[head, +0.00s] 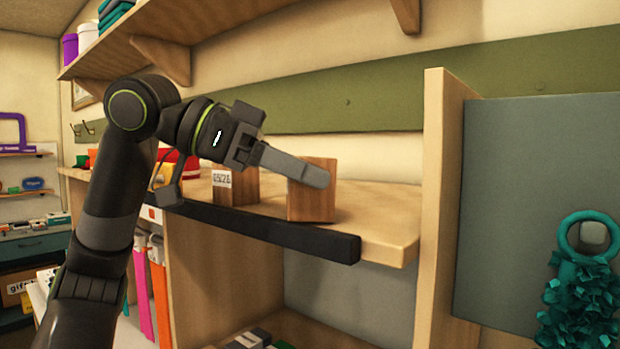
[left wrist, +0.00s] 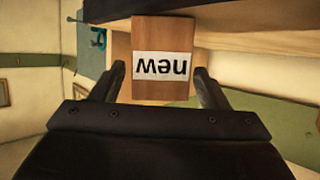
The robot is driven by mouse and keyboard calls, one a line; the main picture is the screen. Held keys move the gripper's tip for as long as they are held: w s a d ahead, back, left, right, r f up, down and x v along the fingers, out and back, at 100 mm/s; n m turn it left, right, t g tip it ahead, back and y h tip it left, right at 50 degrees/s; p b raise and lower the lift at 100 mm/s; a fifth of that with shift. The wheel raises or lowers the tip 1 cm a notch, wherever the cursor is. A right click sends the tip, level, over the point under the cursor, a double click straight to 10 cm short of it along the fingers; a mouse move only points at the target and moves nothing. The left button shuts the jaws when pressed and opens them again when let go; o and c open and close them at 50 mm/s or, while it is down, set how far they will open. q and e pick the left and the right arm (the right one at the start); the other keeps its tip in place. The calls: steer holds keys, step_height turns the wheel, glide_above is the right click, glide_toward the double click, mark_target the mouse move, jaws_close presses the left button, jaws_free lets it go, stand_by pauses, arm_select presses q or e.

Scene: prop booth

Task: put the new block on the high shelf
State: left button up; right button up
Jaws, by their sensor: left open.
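The new block (left wrist: 160,88) is brown wood with a white label reading "new", upside down in the left wrist view. In the head view a wooden block (head: 314,204), which seems to be the same one, stands on the middle shelf (head: 385,215) near its right end; its label is hidden there. My left gripper (head: 318,178) is open at the block, one finger overlapping its upper part. In the left wrist view the block lies between the two open fingers, with small gaps. The high shelf (head: 128,48) is up at the left. My right gripper is not in view.
Another wooden block (head: 245,188) with a date-like label stands left on the middle shelf, partly behind my arm. An upright wooden panel (head: 440,200) closes the shelf's right end. Folded teal cloth (head: 114,13) and canisters (head: 88,35) occupy the high shelf's left end.

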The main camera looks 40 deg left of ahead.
arm_select(q)
steer(key=b+v, duration=0.2)
steer(key=v, duration=0.8)
steer(key=shift+s+a, duration=0.25)
steer(key=shift+s, duration=0.1)
steer(key=shift+r, duration=0.1)
